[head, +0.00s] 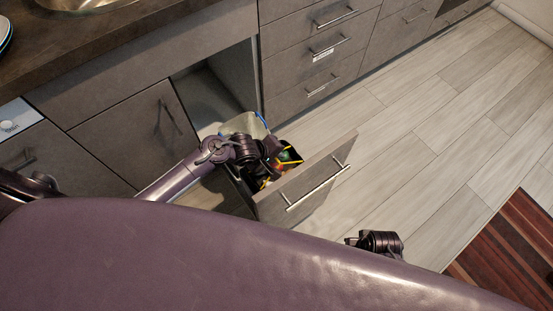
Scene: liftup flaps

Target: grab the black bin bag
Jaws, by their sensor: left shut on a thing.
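A black bin bag (289,158) with a yellow edge and some coloured contents shows inside the pulled-out drawer (310,185). My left gripper (268,150) reaches in from the left over the drawer and is shut on the bag. The fingertips are dark and small against the bag, so the exact grip point is hard to see. Part of the bag is hidden behind the gripper and the drawer front. My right gripper (380,242) is at the lower right, over the floor and apart from the drawer; its fingers are not clear.
A pale container (244,125) with a blue rim stands behind the bag in the same drawer. Grey cabinets (133,130) and a dark counter (90,40) with a sink line the back. The wooden floor (440,130) to the right is clear. A striped rug (510,245) lies at lower right.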

